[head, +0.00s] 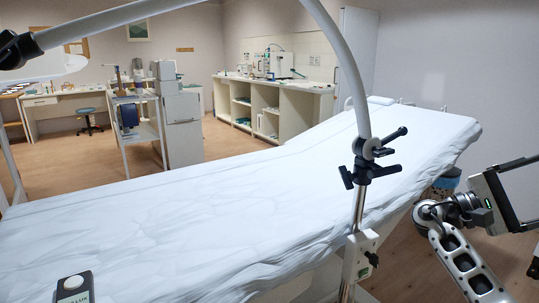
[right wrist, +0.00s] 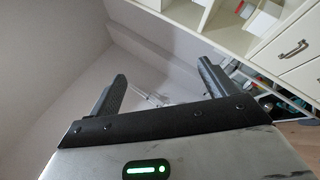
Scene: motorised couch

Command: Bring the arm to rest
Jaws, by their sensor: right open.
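My right arm comes in at the right edge of the head view, beside the couch, with its gripper body partly cut off by the frame edge. In the right wrist view my right gripper (right wrist: 160,90) is open, its two dark fingers wide apart with nothing between them. The motorised couch (head: 190,220) is covered by a white sheet and has its far right end raised. My right arm stands just to the right of it, apart from the sheet as far as I can tell. My left gripper is in neither view.
A curved lamp arm (head: 352,75) with dark clamp knobs (head: 371,168) rises at the couch's near side. A small dark device with a white dome (head: 74,287) lies on the sheet at lower left. A trolley (head: 137,120), a desk (head: 65,103) and a counter (head: 283,110) stand behind.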

